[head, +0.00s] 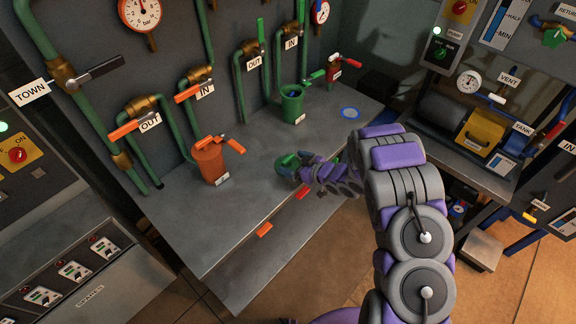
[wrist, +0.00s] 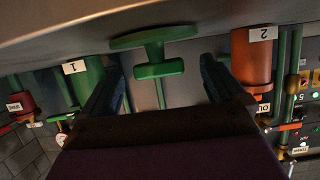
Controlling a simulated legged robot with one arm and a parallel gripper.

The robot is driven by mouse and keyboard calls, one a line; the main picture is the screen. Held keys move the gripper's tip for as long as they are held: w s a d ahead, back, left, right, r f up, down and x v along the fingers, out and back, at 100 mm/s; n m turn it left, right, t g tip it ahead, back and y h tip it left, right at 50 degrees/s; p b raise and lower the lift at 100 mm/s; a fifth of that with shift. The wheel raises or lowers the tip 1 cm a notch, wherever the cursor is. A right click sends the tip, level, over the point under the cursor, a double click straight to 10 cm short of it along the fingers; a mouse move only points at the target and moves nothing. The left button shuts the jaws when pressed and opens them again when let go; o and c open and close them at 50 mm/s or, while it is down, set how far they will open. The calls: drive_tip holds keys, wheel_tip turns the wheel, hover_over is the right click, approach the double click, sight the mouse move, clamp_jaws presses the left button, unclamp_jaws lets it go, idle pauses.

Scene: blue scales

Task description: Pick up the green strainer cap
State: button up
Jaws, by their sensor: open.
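The green strainer cap (head: 289,160) lies on the grey bench top in the head view, partly hidden by my gripper (head: 307,165). The wrist view looks upside down. There the cap (wrist: 155,66) shows a round disc against the bench and a T-shaped handle pointing away from it. My gripper (wrist: 161,75) is open, with one dark finger on each side of the handle and visible gaps to both. The green strainer body (head: 292,104), labelled 1 in the wrist view (wrist: 88,80), stands behind the cap with its top open and something blue inside.
An orange strainer (head: 209,162) with handle stands left of the cap; the wrist view shows it (wrist: 252,62) labelled 2. Green pipes and valves line the wall. The bench's front edge (head: 265,250) is near.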

sight(290, 159)
drive_tip(key=shift+w+r+b+x, duration=0.15)
drive_tip(key=shift+b+x, duration=0.1)
drive_tip(key=shift+x, duration=0.65)
drive_tip(key=shift+r+b+x, duration=0.15)
drive_tip(key=shift+b+x, duration=0.15)
drive_tip(key=shift+x, duration=0.55)
drive_tip(key=shift+w+r+b+x, duration=0.15)
drive_tip(key=shift+b+x, duration=0.1)
drive_tip(key=shift+x, duration=0.65)
drive_tip(key=shift+s, duration=0.1)
drive_tip(key=shift+c, duration=0.4)
drive_tip(key=c, duration=1.3)
